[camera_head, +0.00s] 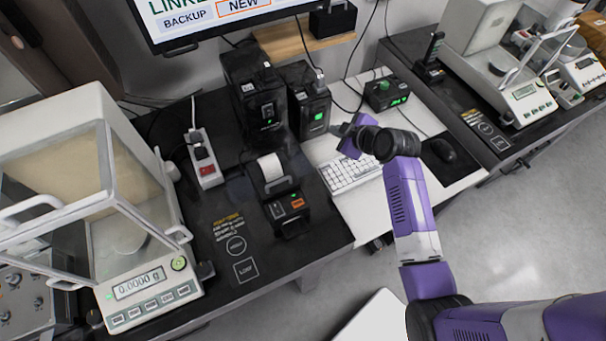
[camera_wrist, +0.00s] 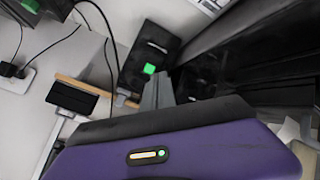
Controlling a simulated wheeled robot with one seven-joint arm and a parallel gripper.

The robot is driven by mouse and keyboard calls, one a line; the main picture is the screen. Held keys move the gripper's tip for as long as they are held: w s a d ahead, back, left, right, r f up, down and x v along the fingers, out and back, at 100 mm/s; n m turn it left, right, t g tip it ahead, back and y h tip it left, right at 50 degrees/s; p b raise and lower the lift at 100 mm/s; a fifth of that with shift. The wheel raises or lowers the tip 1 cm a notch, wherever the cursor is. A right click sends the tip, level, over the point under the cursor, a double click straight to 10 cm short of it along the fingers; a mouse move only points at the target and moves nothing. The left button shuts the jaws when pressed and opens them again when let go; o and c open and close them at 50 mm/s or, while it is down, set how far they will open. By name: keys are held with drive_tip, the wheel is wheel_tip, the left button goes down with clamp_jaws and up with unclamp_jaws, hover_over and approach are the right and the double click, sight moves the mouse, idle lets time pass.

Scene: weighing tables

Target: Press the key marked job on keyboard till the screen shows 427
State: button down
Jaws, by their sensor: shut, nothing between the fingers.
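The white keyboard (camera_head: 350,173) lies on the white desk top in the middle of the head view. Its key markings are too small to read, so I cannot tell which key is job. My gripper (camera_head: 340,130) is above the keyboard's far side, apart from the keys. Its shut, empty fingers (camera_wrist: 157,92) show in the wrist view. My arm hides the keyboard's right end. The monitor (camera_head: 190,25) is cut off by the top edge; it shows BACKUP and NEW. A small black box with green digits (camera_head: 386,93) stands behind my gripper; its digits are not clearly readable.
Two black tower units (camera_head: 308,100) with a green light stand close left of my gripper. A black mouse (camera_head: 442,150) lies right of it. A label printer (camera_head: 287,205) and a glass-doored balance (camera_head: 145,285) stand to the left. Cables hang behind the desk.

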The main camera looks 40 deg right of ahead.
sight(327, 171)
drive_tip(key=a+f+n, duration=0.1)
drive_tip(key=s+a+f+n+g+y, duration=0.1)
drive_tip(key=a, duration=0.1)
drive_tip(key=shift+s+a+f+n, duration=0.1)
drive_tip(key=shift+a+f+n, duration=0.05)
drive_tip(key=shift+f+n, duration=0.2)
wheel_tip(327, 171, down, 9)
drive_tip(key=b, duration=0.7)
drive_tip(key=shift+r, duration=0.1)
idle(1.8)
drive_tip(key=shift+f+b, duration=0.4)
drive_tip(key=shift+f+b, duration=0.3)
drive_tip(key=shift+f, duration=0.05)
idle(0.6)
idle(0.3)
drive_tip(key=shift+r+p, duration=0.6)
drive_tip(key=shift+r, duration=0.2)
